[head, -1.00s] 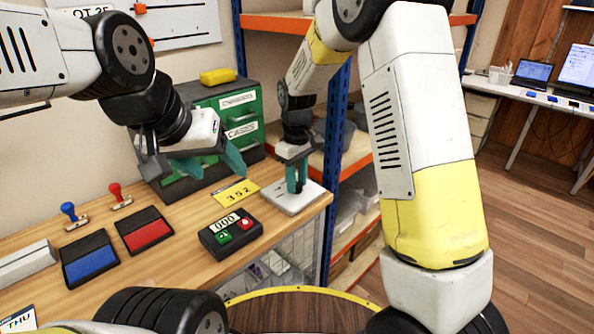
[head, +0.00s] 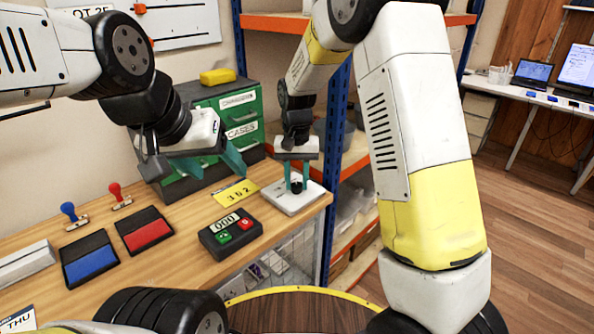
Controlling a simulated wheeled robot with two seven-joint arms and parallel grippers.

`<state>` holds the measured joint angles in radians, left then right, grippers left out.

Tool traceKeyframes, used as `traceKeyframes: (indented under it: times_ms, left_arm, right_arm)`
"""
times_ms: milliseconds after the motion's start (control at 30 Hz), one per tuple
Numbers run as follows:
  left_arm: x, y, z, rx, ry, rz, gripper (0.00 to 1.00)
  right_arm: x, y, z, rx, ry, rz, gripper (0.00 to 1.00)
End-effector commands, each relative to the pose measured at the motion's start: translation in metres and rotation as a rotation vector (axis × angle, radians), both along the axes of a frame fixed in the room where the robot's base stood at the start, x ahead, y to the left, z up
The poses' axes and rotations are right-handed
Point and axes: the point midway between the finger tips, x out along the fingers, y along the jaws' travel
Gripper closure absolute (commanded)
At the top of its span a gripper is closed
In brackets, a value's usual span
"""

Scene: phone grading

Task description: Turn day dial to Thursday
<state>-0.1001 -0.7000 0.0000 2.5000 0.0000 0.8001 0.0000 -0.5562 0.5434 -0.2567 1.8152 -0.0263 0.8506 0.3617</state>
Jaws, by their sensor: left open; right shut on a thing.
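My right gripper (head: 296,187) points down over the white plate (head: 283,205) at the bench's right corner. Its teal fingers are shut on a small dark knob (head: 296,187), which appears to be the day dial. Markings on the dial are too small to read or hidden, so I cannot tell which day it shows. My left gripper (head: 216,168) is open and empty above the bench, in front of the green drawers. A card reading THU (head: 18,320) is partly visible at the bottom left.
A counter (head: 230,233) with green and red buttons and a yellow number card (head: 236,192) lie left of the plate. Blue (head: 90,262) and red (head: 145,232) ink pads and two stamps are further left. Green drawers (head: 240,110) stand behind.

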Motion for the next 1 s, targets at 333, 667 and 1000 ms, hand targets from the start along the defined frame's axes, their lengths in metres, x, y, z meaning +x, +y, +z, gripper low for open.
traceKeyframes:
  times_ms: [333,667,1000]
  left_arm:
    - [0.0000,0.0000,0.0000,0.000,0.000,0.000,0.35]
    - [0.0000,0.0000,0.0000,0.000,0.000,0.000,0.35]
    - [0.0000,0.0000,0.0000,0.000,0.000,0.000,0.35]
  right_arm:
    - [0.0008,0.0000,0.0009,0.001,-0.002,-0.109,1.00]
    - [0.0008,0.0000,0.0010,0.001,-0.002,-0.121,1.00]
    - [0.0005,0.0000,0.0006,0.001,-0.002,-0.119,0.48]
